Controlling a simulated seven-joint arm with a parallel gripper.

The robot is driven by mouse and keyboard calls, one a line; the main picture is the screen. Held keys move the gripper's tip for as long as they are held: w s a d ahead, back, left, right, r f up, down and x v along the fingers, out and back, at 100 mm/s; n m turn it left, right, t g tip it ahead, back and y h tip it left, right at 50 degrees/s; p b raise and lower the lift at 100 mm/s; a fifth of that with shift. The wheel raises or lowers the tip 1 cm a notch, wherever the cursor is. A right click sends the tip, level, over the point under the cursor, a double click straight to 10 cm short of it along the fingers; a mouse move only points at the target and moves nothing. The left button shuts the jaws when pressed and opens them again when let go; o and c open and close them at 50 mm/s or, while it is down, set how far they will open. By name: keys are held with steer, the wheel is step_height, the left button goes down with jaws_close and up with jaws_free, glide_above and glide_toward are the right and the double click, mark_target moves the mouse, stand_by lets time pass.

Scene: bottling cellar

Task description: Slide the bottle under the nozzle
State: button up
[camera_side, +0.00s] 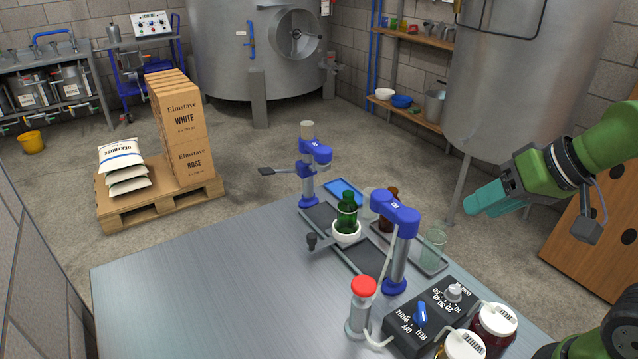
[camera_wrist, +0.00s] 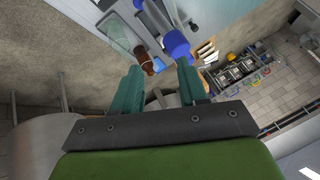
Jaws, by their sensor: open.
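In the side view a green bottle (camera_side: 347,215) stands upright in a white round holder (camera_side: 346,236) on a dark track (camera_side: 350,262). A dark knob (camera_side: 312,241) sits beside the holder. The bottle is between two blue-headed posts: one with a lever (camera_side: 308,165) and one nearer the control box (camera_side: 397,225). I cannot make out which carries the nozzle; no nozzle tip shows clearly. My gripper (camera_side: 482,200) is open and empty, right of the table and apart from the bottle. In the wrist view its fingers (camera_wrist: 160,84) are spread. The green bottle is not clear there.
A brown bottle (camera_side: 388,209) and a clear bottle (camera_side: 432,249) stand between my gripper and the green bottle. A blue tray (camera_side: 343,187) is behind. A control box (camera_side: 430,322) and jars (camera_side: 492,328) fill the front right. The table's left half (camera_side: 190,285) is clear.

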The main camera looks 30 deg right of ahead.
steer(key=shift+o, duration=0.7)
steer(key=shift+a+f, duration=0.2)
steer(key=shift+f, duration=0.05)
steer(key=w+a+g, duration=0.1)
steer(key=w, duration=0.2)
steer(key=w+a+m+g, duration=0.1)
steer(key=w, duration=0.3)
steer(key=w+g, duration=0.1)
steer(key=w, duration=0.2)
steer(key=shift+w+a+f+m+y, duration=0.15)
steer(key=shift+w+a+m+y, duration=0.15)
steer(key=shift+w+a+m, duration=0.1)
steer(key=w+a+f+m+g+h, duration=0.1)
steer(key=w+a+m, duration=0.15)
steer(key=w, duration=0.35)
steer(key=w+a+f+m+g, duration=0.1)
steer(key=w+f+m+g, duration=0.1)
steer(key=w+m, duration=0.25)
steer(key=m+g+h, duration=0.1)
steer(key=m+h, duration=0.1)
steer(key=m, duration=1.2)
glide_above(312, 235)
step_height(312, 235, down, 16)
steer(key=shift+f, duration=0.25)
steer(key=shift+c, duration=0.2)
